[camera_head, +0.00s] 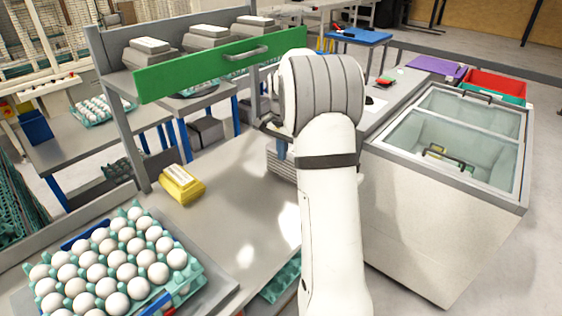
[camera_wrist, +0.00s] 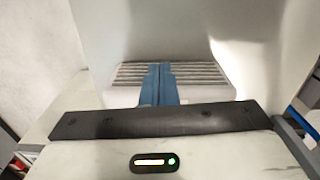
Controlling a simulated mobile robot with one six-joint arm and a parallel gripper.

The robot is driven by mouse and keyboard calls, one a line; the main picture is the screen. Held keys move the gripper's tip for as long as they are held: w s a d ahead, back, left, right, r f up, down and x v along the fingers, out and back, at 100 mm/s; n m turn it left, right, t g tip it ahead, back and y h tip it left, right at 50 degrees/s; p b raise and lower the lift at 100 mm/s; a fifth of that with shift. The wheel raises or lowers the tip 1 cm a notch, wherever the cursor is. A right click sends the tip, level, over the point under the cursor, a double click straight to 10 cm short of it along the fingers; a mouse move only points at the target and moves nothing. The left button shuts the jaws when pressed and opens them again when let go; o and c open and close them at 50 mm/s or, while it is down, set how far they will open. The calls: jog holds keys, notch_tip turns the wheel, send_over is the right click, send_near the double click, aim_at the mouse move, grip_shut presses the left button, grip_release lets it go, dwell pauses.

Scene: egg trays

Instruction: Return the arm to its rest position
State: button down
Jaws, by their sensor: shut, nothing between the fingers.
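My white arm rises through the middle of the head view and bends over at a grey-banded joint. My gripper (camera_wrist: 158,72) shows in the wrist view as two blue fingers pressed together, with nothing between them. In the head view only a small blue part of it shows beside the arm; the rest is hidden behind the arm. A grey ribbed object (camera_wrist: 190,75) lies behind the fingers in the wrist view, and it also shows left of the arm in the head view (camera_head: 284,170). I cannot tell whether the fingers touch it.
A tray of white eggs (camera_head: 192,277) is at the lower left of the metal table (camera_head: 235,210). A yellow carton (camera_head: 181,184) lies behind it. A shelf with a green front panel (camera_head: 215,65) stands at the back. A glass-topped chest freezer (camera_head: 430,215) stands right of my arm.

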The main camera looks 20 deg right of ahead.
jog(key=s+a+r+n+t, duration=0.1)
jog(key=s+a+r+n, duration=0.55)
jog(key=s+a, duration=0.55)
jog(key=s+a+f+n+t, duration=0.1)
jog(key=s+a+n, duration=0.1)
jog(key=s, duration=0.7)
jog(key=s+a+n, duration=0.3)
jog(key=s, duration=0.6)
jog(key=shift+s+a+f+n+t, duration=0.25)
jog(key=shift+a+f+n+t, duration=0.1)
jog(key=shift+a+f+t, duration=0.05)
